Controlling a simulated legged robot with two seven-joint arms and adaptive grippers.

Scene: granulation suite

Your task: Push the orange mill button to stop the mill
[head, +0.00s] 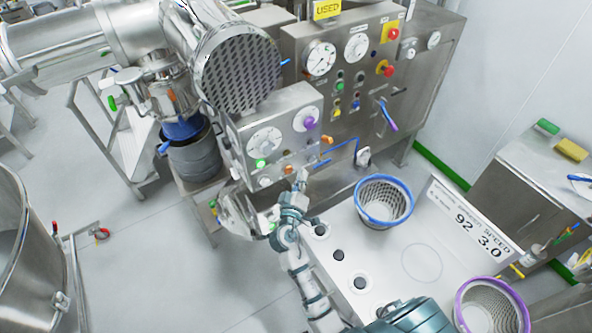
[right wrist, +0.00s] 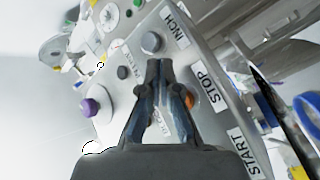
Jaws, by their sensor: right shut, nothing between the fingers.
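The mill's control box (head: 285,133) has a small orange button (head: 288,170) low on its front. In the right wrist view the orange button (right wrist: 188,99) sits next to the STOP label (right wrist: 205,84), partly hidden behind one finger. My right gripper (head: 300,178) is shut and empty, close to the box front, just right of the orange button in the head view. In the right wrist view its fingertips (right wrist: 165,64) lie nearer a grey button (right wrist: 152,42) by the INCH label. I cannot tell if they touch the panel. My left gripper is not in view.
A green button (head: 260,163) and a purple knob (head: 310,121) are on the same box. A larger panel with gauges and red buttons (head: 388,70) stands behind. A blue-rimmed basket (head: 384,201) and a purple-rimmed basket (head: 490,306) are at the right.

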